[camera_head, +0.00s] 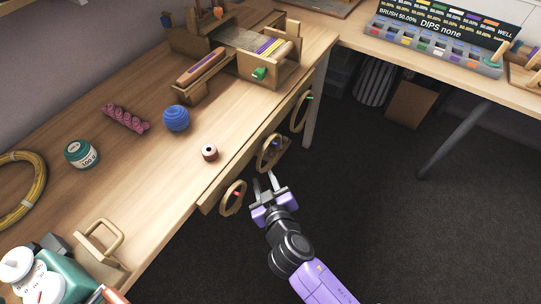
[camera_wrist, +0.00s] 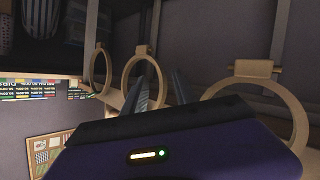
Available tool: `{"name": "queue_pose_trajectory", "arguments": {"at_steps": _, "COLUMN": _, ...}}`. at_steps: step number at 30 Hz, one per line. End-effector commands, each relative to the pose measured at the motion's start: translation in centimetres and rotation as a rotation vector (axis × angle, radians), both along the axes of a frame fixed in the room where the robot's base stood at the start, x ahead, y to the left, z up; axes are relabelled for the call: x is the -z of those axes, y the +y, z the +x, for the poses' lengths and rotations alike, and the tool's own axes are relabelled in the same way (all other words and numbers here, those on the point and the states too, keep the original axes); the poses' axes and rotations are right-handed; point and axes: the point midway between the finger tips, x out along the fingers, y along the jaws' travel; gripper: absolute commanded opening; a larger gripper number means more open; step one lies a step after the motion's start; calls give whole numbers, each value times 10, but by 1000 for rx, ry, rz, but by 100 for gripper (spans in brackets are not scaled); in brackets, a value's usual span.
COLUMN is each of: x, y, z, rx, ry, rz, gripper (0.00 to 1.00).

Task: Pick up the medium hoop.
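Three wooden hoops hang along the side of the workbench. The front one (camera_head: 223,202) has a red mark, the middle one (camera_head: 259,159) a blue mark and the back one (camera_head: 293,116) a green mark. Their sizes are hard to compare, so I cannot tell for sure which is medium. My gripper (camera_head: 264,177) is open and empty, its fingers pointing toward the middle hoop, just short of it. In the wrist view, the fingers (camera_wrist: 160,78) stand apart by the middle hoop (camera_wrist: 164,82); the left finger overlaps its rim. Contact cannot be told.
The bench top (camera_head: 160,200) holds a blue yarn ball (camera_head: 176,118), a spool (camera_head: 209,153), a jar (camera_head: 81,153) and a wooden loom (camera_head: 240,50). A table leg (camera_head: 318,105) stands behind the hoops. The dark floor (camera_head: 400,230) at right is clear.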

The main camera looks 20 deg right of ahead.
Motion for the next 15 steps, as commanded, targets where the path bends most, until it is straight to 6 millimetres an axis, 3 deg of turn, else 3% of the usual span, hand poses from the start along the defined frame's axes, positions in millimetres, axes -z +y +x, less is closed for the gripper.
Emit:
{"name": "queue_pose_trajectory", "arguments": {"at_steps": 9, "x": 11, "y": -4, "z": 41, "rx": 1, "ry": 0, "rz": 0, "gripper": 34}}
{"name": "queue_pose_trajectory", "arguments": {"at_steps": 15, "x": 16, "y": -5, "z": 51, "rx": -1, "ry": 0, "rz": -1, "gripper": 34}}
